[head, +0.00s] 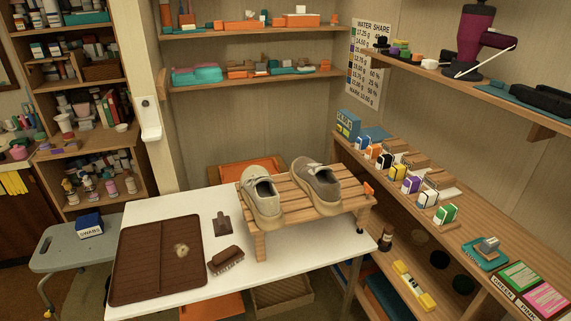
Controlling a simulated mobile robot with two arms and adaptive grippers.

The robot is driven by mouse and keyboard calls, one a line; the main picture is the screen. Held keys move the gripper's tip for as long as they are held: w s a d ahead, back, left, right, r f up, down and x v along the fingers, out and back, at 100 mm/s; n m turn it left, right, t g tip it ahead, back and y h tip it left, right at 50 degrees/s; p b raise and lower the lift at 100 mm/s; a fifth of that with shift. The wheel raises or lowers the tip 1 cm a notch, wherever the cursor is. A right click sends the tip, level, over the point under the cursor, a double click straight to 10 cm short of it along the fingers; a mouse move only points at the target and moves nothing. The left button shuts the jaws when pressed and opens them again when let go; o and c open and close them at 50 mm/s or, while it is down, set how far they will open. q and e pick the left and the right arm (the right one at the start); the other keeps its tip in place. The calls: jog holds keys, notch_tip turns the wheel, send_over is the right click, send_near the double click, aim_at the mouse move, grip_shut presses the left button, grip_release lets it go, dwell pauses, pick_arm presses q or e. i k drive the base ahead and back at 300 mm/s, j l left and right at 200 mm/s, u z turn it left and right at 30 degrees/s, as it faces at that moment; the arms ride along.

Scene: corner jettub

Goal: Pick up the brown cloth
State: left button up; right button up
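A white table (200,205) stands in the middle of the head view. A large dark brown tray or mat (137,270) lies flat on its left part. A small crumpled tan-brown piece (181,250), which looks like a cloth, lies on the right half of that tray. A small dark brown flat-bladed tool (222,223) lies to the right of the tray. A brown brush (226,260) lies below that tool, bristles toward the front. Neither of my grippers shows in the head view.
A slatted wooden rack (262,226) with two grey-beige shoes (263,199) stands on the table's right part. A grey stool (55,255) with a blue box (89,226) is at the left. A wooden shelf (470,215) with small boxes runs along the right. The table's back-left strip is clear.

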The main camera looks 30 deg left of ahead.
aim_at(222, 226)
jog(key=u, duration=1.45)
jog(key=i+l+u, duration=0.1)
jog(key=i+l, duration=0.45)
jog(key=i+l+u, duration=0.15)
jog(key=i+l, duration=0.35)
jog(key=l, duration=0.15)
